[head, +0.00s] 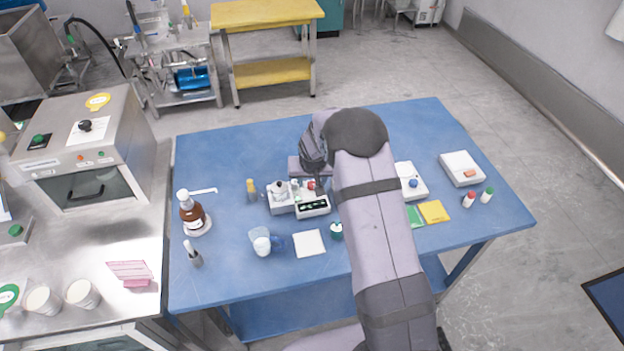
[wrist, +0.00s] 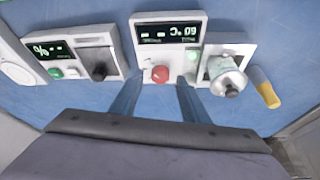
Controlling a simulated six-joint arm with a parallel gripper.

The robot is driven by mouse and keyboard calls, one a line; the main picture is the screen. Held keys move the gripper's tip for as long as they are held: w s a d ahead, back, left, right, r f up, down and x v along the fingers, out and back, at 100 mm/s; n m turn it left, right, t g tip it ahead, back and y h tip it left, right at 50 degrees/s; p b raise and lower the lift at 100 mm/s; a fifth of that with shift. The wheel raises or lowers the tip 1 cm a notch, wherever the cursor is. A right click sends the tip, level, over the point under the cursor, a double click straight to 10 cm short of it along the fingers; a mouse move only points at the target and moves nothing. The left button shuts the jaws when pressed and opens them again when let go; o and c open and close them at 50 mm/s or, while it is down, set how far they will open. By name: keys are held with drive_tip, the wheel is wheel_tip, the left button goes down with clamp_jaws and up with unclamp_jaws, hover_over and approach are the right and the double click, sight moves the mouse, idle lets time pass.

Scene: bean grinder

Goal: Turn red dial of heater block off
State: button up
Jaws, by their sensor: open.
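The heater block is a white box with a dark display on its face, in the middle of the wrist view (wrist: 168,48) and near the table's centre in the head view (head: 313,209). Green characters on the display are lit and appear upside down. Its red dial (wrist: 160,74) faces my gripper (wrist: 158,84); it also shows in the head view (head: 311,185). My gripper is open. Its two blue-looking fingers reach toward the block, one to either side of the dial, with a gap between dial and fingers. Contact is not visible. In the head view my arm hides most of the gripper.
A white device with a silvery top piece (wrist: 223,72) stands close beside the block, with a yellow-capped item (wrist: 264,88) beyond it. Another display unit with green and black knobs (wrist: 75,58) is on the other side. A brown bottle (head: 193,213) stands at the table's left.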

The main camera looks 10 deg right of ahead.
drive_tip(key=shift+w+f, duration=0.15)
drive_tip(key=shift+f, duration=0.25)
clamp_jaws()
drive_tip(key=c, duration=1.1)
unclamp_jaws()
